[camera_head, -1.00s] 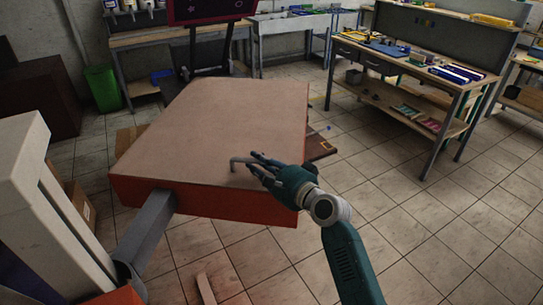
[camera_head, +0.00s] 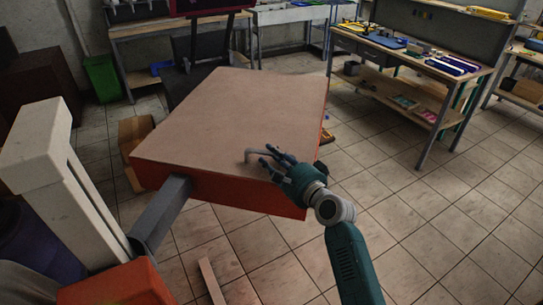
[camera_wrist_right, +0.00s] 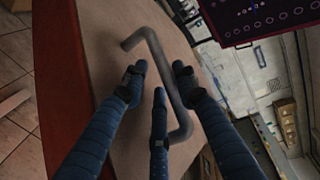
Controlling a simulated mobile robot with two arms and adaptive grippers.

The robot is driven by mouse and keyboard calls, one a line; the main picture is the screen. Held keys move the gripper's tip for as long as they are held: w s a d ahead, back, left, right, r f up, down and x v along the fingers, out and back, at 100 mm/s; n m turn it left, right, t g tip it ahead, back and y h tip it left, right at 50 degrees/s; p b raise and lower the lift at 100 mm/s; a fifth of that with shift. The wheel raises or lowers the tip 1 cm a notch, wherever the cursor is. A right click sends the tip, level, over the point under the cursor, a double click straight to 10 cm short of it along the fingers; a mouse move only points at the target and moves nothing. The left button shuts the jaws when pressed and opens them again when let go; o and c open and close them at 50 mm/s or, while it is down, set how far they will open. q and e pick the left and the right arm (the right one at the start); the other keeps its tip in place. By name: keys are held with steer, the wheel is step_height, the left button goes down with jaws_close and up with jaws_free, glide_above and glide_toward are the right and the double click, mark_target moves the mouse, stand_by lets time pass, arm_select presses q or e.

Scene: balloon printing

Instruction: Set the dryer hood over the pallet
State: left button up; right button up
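The dryer hood (camera_head: 235,115) is a large flat box with a tan top and red-orange sides, in the middle of the head view. A grey bar handle (camera_wrist_right: 174,100) stands up from its top near the right front corner; it also shows in the head view (camera_head: 250,153). My right gripper (camera_head: 268,155) is at this handle, and in the right wrist view its blue fingers (camera_wrist_right: 160,80) close around the bar. I cannot make out the pallet; the hood hides what lies beneath. My left gripper is not in view.
A grey support arm (camera_head: 160,215) runs from the hood's front side to an orange base (camera_head: 118,285) beside a white post (camera_head: 60,185). A workbench (camera_head: 440,65) with tools stands at the right. A green bin (camera_head: 103,78) is at the back left. Tiled floor is open at the right.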

steer(key=shift+s+d+r, duration=0.1)
steer(key=shift+r, duration=0.1)
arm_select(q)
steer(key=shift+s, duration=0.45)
arm_select(e)
steer(key=v, duration=1.2)
steer(key=shift+f, duration=0.15)
